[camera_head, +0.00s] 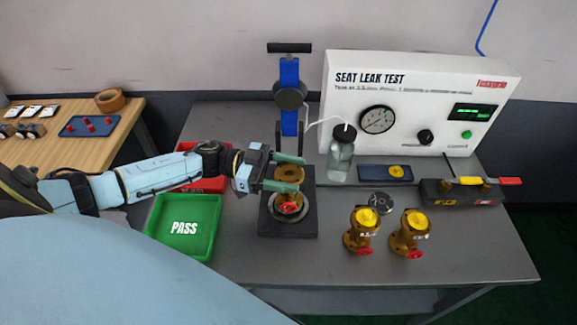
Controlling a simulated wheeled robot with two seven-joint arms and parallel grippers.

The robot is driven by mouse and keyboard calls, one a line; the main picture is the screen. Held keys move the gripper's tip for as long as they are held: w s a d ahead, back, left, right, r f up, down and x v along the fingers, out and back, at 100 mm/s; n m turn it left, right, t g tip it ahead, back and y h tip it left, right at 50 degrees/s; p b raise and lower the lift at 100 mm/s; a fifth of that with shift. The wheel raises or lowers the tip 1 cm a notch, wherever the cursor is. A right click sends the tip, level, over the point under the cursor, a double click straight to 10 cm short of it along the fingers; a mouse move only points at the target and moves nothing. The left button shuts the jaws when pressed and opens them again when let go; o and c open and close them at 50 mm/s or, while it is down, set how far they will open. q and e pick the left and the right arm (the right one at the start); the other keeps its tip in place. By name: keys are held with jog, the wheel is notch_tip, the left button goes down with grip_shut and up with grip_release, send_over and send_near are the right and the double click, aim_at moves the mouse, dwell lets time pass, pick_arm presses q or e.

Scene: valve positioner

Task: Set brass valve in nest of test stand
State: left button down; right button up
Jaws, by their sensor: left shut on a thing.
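My left gripper (286,174) reaches in from the left, its green fingers closed on either side of a brass valve (289,187). The valve is upright, with a red part near its bottom facing me. It is over the grey round nest (303,212) on the black base (268,225) of the test stand. The fingers and the valve hide part of the nest, and I cannot tell whether the valve rests in it or is just above. The stand's blue clamp column (289,72) rises behind. My right gripper is not in view.
Two brass valves with yellow caps (364,217) (415,221) stand to the right, near a dark round part (381,199). A clear bottle (341,160) and the leak test box (480,72) stand behind. A green PASS tray (213,222) and a red tray (215,184) are left.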

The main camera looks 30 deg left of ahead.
pick_arm(q)
jog(key=shift+r, duration=0.1)
jog(key=c, duration=0.8)
grip_release()
jog(key=shift+f, duration=0.2)
jog(key=shift+c, duration=0.2)
jog(key=o, duration=0.4)
jog(key=shift+o, duration=0.2)
jog(key=shift+r, duration=0.2)
jog(key=b+v, duration=0.1)
jog(key=v, duration=1.1)
